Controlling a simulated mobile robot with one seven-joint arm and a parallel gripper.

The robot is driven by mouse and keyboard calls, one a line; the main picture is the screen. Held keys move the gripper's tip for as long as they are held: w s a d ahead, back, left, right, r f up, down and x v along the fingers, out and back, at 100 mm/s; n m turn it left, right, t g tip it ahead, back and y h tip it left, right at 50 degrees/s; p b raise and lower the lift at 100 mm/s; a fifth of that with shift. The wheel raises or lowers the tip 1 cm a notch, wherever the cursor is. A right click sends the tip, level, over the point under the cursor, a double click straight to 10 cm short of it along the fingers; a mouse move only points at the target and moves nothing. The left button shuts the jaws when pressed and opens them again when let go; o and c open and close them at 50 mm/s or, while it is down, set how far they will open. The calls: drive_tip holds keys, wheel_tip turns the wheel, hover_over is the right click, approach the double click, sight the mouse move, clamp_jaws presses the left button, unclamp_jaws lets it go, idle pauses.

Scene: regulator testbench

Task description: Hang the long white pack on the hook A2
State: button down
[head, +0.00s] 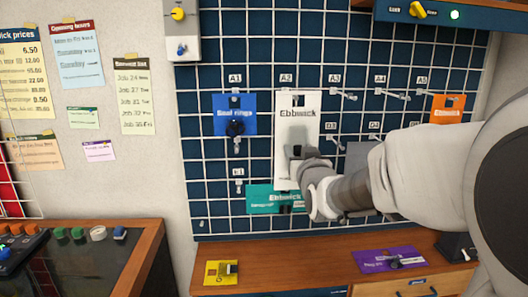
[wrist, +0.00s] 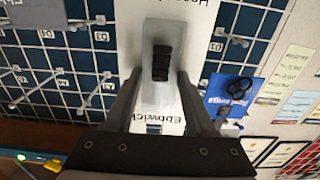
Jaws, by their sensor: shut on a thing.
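The long white pack (head: 297,118), marked Ebbwick, is upright in front of the blue grid wall, directly below the A2 label (head: 286,78). A dark slot shows near its top edge. The hook A2 itself is hidden at the pack, and I cannot tell whether it passes through the slot. My gripper (head: 297,153) is shut on the pack's raised middle. In the wrist view my gripper (wrist: 160,85) has a finger on each side of the clear blister with black parts, and the white pack (wrist: 203,40) appears upside down.
A blue seal rings pack (head: 234,113) hangs on the left under A1. A teal pack (head: 262,197) is below, partly behind the white pack. Bare hooks (head: 343,95) stick out at the right under A3. A yellow pack (head: 221,272) and a purple pack (head: 385,260) lie on the counter.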

drive_tip(key=shift+w+p, duration=0.55)
drive_tip(key=shift+w, duration=1.3)
drive_tip(key=shift+w+f+b, duration=0.45)
drive_tip(key=shift+b, duration=0.15)
drive_tip(key=shift+w+b, duration=0.25)
drive_tip(key=shift+b, duration=0.2)
drive_tip(key=shift+c, duration=0.8)
unclamp_jaws()
